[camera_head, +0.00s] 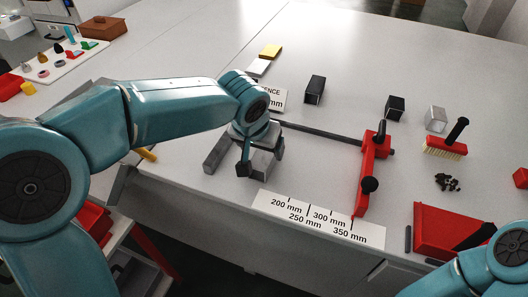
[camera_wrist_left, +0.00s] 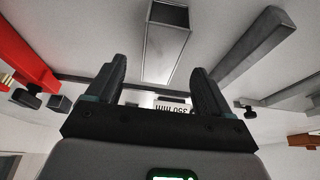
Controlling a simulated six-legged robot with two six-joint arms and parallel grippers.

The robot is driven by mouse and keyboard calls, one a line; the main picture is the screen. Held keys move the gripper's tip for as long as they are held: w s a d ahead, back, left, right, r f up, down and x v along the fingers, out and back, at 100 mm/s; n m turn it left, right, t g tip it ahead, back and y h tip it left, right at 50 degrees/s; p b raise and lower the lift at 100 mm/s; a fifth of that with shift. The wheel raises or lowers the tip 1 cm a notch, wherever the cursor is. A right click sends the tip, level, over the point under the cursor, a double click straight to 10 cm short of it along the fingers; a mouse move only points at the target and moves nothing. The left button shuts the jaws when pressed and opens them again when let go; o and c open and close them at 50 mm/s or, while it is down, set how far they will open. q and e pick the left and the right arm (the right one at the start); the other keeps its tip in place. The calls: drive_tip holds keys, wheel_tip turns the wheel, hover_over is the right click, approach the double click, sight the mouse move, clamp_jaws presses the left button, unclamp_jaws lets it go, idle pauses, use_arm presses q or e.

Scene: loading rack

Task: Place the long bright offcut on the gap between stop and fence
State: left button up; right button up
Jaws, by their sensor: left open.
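A bright metal offcut (camera_head: 263,163) lies on the bench under my left gripper (camera_head: 261,160), which is open with its fingers to either side of the offcut. In the left wrist view the offcut (camera_wrist_left: 165,40) shows between the spread fingertips (camera_wrist_left: 160,72), clear of both. A grey bar, seemingly the fence (camera_head: 217,153), lies just left of the offcut; it also shows in the wrist view (camera_wrist_left: 245,55). The red stop (camera_head: 368,180) stands to the right on a dark rail (camera_head: 318,133), with a wide space between it and the offcut. My right gripper is out of view.
A millimetre scale (camera_head: 318,218) lies along the front edge. Dark blocks (camera_head: 315,88) (camera_head: 396,107), another bright block (camera_head: 435,118), a red brush (camera_head: 445,147) and black scraps (camera_head: 447,182) stand behind and right. A red dustpan (camera_head: 435,230) is near my right arm.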

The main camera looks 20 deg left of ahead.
use_arm(q)
drive_tip(key=v, duration=0.6)
drive_tip(key=shift+r, duration=0.2)
drive_tip(key=shift+s, duration=0.2)
